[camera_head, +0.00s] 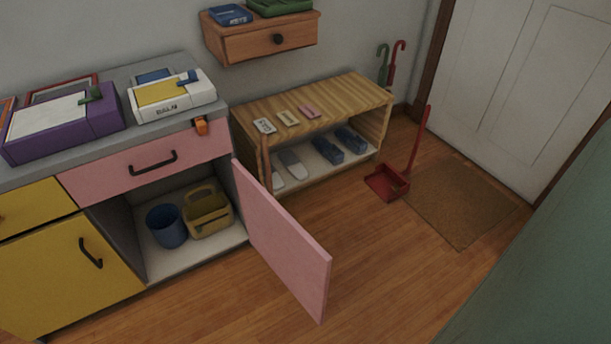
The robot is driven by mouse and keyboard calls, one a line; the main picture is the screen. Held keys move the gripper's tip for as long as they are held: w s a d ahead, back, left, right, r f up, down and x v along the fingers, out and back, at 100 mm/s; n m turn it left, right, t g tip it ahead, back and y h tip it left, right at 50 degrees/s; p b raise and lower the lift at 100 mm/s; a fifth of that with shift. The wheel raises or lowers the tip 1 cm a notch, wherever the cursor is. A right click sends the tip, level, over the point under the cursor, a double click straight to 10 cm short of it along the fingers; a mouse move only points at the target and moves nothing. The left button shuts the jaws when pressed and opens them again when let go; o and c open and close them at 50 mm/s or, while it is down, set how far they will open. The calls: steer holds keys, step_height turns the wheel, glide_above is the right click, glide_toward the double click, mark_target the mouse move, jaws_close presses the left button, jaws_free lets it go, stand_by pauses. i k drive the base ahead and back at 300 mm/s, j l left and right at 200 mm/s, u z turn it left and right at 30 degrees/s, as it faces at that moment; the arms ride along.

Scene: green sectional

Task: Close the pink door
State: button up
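The pink door (283,244) is a cabinet door that stands wide open. It is hinged at the right side of the cabinet opening and swings out toward the front right over the floor. No handle shows on the face I see. Inside the open compartment (158,271) are a blue bucket (166,226) and a yellow caddy (208,214). A pink drawer (120,176) with a dark handle sits shut above the opening. My gripper is not in view.
A yellow cabinet door (62,285) is shut at left. A wooden shoe bench (349,98) stands right of the cabinet, behind the pink door. A red dustpan (385,184) and a brown mat (460,203) lie farther right. Wooden floor (385,260) in front is clear.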

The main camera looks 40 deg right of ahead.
mark_target(303, 265)
steer(key=k+l, duration=0.1)
steer(key=l, duration=0.5)
steer(key=k+l+z, duration=0.1)
steer(key=l, duration=0.55)
steer(key=i+l, duration=0.1)
steer(key=l, duration=0.35)
steer(key=i+l, duration=0.1)
steer(key=l, duration=0.3)
steer(key=i+l+z, duration=0.1)
steer(key=l, duration=0.35)
steer(key=i+l, duration=0.1)
steer(key=l, duration=0.3)
